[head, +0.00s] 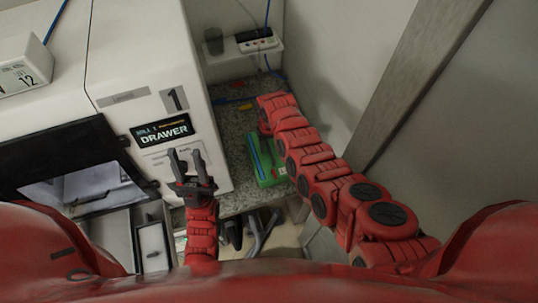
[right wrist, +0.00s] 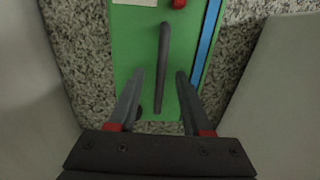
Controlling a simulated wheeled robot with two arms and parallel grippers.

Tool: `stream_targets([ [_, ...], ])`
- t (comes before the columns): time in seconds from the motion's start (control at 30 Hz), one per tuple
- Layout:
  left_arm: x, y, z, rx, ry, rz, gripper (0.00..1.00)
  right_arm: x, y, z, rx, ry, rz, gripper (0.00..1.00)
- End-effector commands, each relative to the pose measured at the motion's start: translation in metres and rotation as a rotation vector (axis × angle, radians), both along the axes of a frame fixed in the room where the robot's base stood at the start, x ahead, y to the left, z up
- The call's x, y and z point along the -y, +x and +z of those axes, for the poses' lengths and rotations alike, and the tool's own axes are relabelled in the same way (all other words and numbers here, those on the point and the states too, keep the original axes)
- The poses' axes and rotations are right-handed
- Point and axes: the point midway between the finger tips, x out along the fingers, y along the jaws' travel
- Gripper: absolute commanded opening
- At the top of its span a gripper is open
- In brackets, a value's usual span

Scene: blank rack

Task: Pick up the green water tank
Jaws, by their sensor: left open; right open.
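The green water tank (head: 270,177) stands on the speckled counter, right of the white machine, partly covered by my right arm in the head view. In the right wrist view the tank (right wrist: 135,45) has a dark bar handle (right wrist: 163,50), a blue stripe and a red knob. My right gripper (right wrist: 160,75) is open, with one finger on each side of the handle's lower part; I cannot tell how far down they reach. It is hidden in the head view. My left gripper (head: 184,163) is open and empty in front of the machine's drawer label.
The white machine (head: 150,75) stands left of the tank, and a wall (head: 340,70) lies to the right, leaving a narrow gap. A shelf (head: 245,50) with a grey cup (head: 213,41) is behind. Speckled counter (head: 236,165) shows beside the tank.

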Motion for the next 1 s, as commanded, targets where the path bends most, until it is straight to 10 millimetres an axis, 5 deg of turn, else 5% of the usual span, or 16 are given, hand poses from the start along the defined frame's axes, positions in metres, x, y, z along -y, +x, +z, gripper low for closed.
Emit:
stream_targets([
  [0.07,0.0000,0.0000,-0.0001,0.000,0.000,0.000,0.42,-0.0002,-0.0002,-0.0002,0.000,0.000,0.000,0.49],
  [0.33,0.0000,0.0000,-0.0001,0.000,0.000,0.000,0.42,-0.0003,-0.0003,-0.0001,0.000,0.000,0.001,0.01],
  [1.0,0.0000,0.0000,0.0000,0.000,0.000,0.000,0.42,-0.0002,-0.0003,-0.0001,-0.001,0.000,0.001,0.00],
])
